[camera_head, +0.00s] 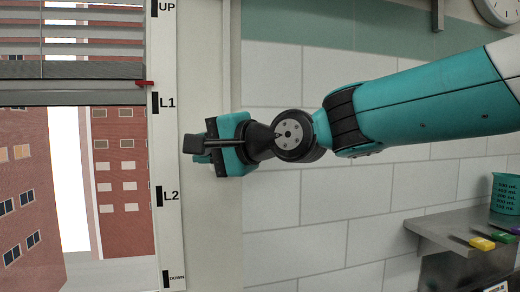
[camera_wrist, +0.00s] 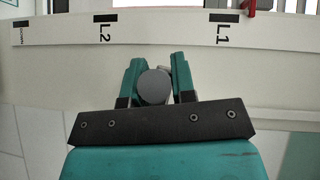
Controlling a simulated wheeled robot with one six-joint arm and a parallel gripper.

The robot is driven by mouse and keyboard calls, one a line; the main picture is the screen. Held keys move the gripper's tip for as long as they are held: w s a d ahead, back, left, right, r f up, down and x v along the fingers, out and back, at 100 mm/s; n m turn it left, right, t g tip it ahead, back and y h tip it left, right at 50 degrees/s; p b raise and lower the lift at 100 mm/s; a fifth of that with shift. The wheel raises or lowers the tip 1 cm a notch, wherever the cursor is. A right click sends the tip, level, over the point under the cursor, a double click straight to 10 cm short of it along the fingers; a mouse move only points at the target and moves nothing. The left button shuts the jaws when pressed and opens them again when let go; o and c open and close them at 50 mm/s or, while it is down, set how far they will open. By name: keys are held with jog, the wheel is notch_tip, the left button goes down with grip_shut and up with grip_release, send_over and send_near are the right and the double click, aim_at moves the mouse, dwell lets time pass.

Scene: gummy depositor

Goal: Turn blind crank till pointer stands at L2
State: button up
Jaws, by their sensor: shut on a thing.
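The window blind (camera_head: 70,68) hangs partly lowered, with its bottom rail near L1. The red pointer (camera_head: 145,83) stands a little above the L1 mark (camera_head: 156,102), between UP and L1. It also shows at the top of the wrist view (camera_wrist: 248,7). The L2 mark (camera_head: 160,196) is well below the pointer. The crank (camera_head: 193,144) sits on the frame right of the scale. My gripper (camera_head: 222,145) is shut on its knob, and in the wrist view the round grey knob (camera_wrist: 154,87) lies between my two teal fingers. The crank's mount is partly hidden.
A metal shelf (camera_head: 440,232) juts from the tiled wall at the lower right. It bears a teal measuring cup (camera_head: 505,194) and small coloured pieces (camera_head: 482,243). A clock (camera_head: 500,8) hangs at the upper right. The wall around the crank is clear.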

jog(key=shift+d+r+p, duration=0.15)
jog(key=shift+r+p, duration=0.3)
jog(key=shift+r, duration=0.25)
jog(key=shift+d+r+p, duration=0.15)
jog(key=shift+r+p, duration=0.3)
jog(key=shift+r, duration=0.2)
jog(key=shift+d+f, duration=0.1)
jog(key=shift+w+d+r+p, duration=0.15)
jog(key=shift+w+d+r, duration=0.2)
jog(key=shift+d, duration=0.3)
jog(key=shift+w+d+r+p, duration=0.1)
jog(key=shift+d+r+p, duration=0.05)
jog(key=shift+d+r, duration=0.4)
jog(key=shift+d+f, duration=0.15)
jog(key=shift+w+d, duration=0.25)
jog(key=shift+d, duration=0.35)
jog(key=shift+w+d, duration=0.2)
jog(key=shift+d, duration=0.4)
